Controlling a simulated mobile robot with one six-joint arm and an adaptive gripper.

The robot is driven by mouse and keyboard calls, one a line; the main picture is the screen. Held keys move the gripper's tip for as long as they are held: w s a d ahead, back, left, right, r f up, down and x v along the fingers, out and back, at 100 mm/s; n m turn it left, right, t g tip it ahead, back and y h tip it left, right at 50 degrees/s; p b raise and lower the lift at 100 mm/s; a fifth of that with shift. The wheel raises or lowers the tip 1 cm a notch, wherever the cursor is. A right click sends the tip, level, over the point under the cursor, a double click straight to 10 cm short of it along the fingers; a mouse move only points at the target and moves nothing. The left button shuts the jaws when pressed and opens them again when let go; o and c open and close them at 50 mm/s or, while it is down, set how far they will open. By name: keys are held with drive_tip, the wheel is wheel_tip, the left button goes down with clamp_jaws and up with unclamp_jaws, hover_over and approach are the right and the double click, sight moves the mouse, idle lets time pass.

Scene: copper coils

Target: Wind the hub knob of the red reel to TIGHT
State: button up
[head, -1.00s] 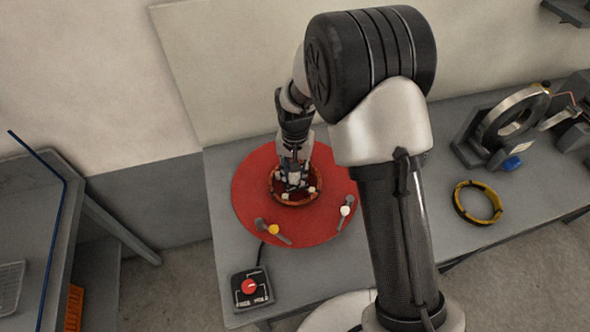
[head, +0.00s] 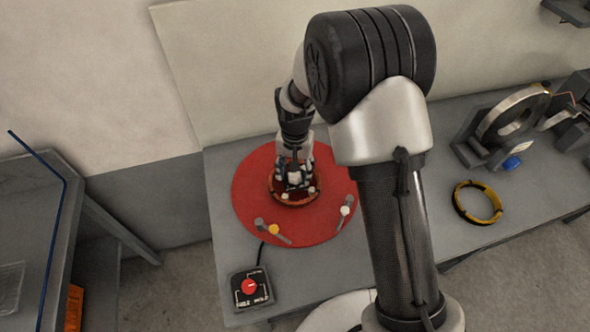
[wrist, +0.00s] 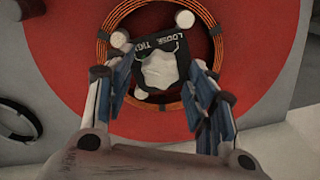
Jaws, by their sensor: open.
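The red reel (head: 249,209) lies flat on the grey bench, with a ring of copper winding (wrist: 214,45) around its hub. The hub knob (wrist: 159,69) is pale, on a black plate (wrist: 151,46) lettered LOOSE and, partly cut off from view, TIGHT. My gripper (wrist: 165,95) is over the hub and points down at it. Its two fingers are open, one on each side of the knob, with gaps visible between fingers and knob. In the head view my gripper (head: 294,186) hides most of the hub, and the knob's pointer cannot be read.
A black switch box (head: 251,288) with a red dial sits at the bench's front left. Two small levers, one with a yellow knob (head: 273,230) and one with a white knob (head: 345,211), lie by the reel's front rim. A yellow-black coil (head: 478,202) and a metal ring stand (head: 513,113) are at right.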

sight(296, 174)
wheel_tip(296, 174, up, 12)
idle(0.5)
idle(0.3)
drive_tip(key=s+d+r+n+t+b, duration=0.1)
drive_tip(key=s+d+r+t+b, duration=0.1)
drive_tip(key=s+d+r, duration=0.85)
drive_tip(key=s+d+n+t+b, duration=0.1)
drive_tip(key=s+d, duration=0.3)
drive_tip(key=s, duration=1.1)
drive_tip(key=shift+s+n+t+b, duration=0.3)
drive_tip(key=shift+t+b, duration=0.1)
drive_tip(key=shift+t, duration=0.4)
drive_tip(key=shift+r, duration=0.1)
drive_tip(key=shift+c, duration=0.3)
